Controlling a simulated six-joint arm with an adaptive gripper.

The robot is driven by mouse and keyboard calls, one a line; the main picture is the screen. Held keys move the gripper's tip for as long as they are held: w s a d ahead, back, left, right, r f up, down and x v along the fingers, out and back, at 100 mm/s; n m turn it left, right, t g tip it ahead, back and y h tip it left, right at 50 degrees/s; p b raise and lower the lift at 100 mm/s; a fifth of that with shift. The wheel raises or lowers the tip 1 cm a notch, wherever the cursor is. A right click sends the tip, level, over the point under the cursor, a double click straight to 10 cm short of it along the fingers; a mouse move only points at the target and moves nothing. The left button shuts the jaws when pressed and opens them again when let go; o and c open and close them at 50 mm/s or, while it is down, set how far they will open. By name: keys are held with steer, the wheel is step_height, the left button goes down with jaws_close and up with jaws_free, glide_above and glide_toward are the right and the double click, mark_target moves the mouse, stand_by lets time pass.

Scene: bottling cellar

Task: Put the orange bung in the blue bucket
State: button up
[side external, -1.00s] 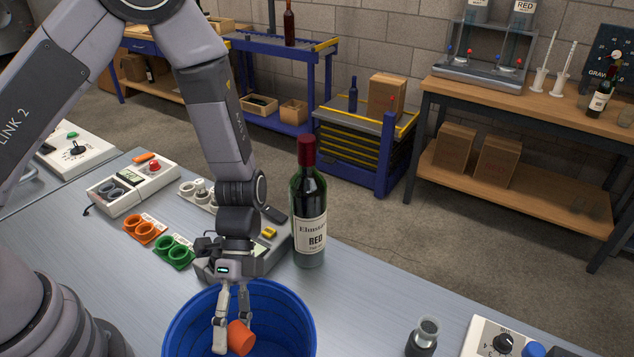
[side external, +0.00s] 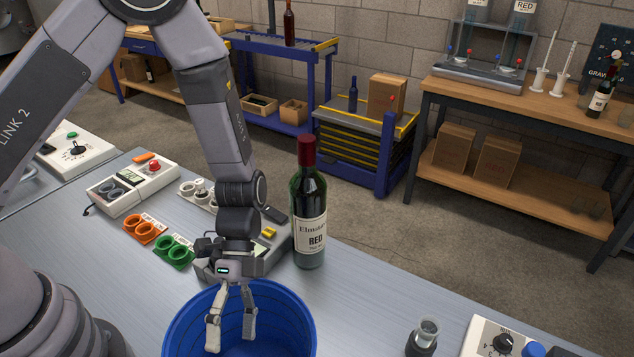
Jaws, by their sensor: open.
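The blue bucket (side external: 290,318) stands on the grey bench at the bottom centre, its lower part cut off by the picture's edge. My gripper (side external: 231,345) points down inside the bucket's opening, its two fingers apart with nothing between them. The orange bung is not visible now. The bucket's floor is hidden from this camera.
A red wine bottle (side external: 309,215) stands upright just behind the bucket, close to my wrist. Green rings (side external: 173,251) and orange rings (side external: 146,228) lie to the left. A small glass vessel (side external: 423,338) stands to the right, with clear bench between it and the bucket.

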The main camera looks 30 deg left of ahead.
step_height(320, 180, up, 7)
stand_by(0.6)
steer(key=s+a+r+n+t+y, duration=0.3)
steer(key=a+r+n+t, duration=1.1)
steer(key=a+r, duration=0.6)
steer(key=a+n+y, duration=0.1)
steer(key=a+n, duration=0.1)
steer(key=a, duration=0.1)
steer(key=shift+a+r+y, duration=0.15)
steer(key=shift+a+y, duration=0.25)
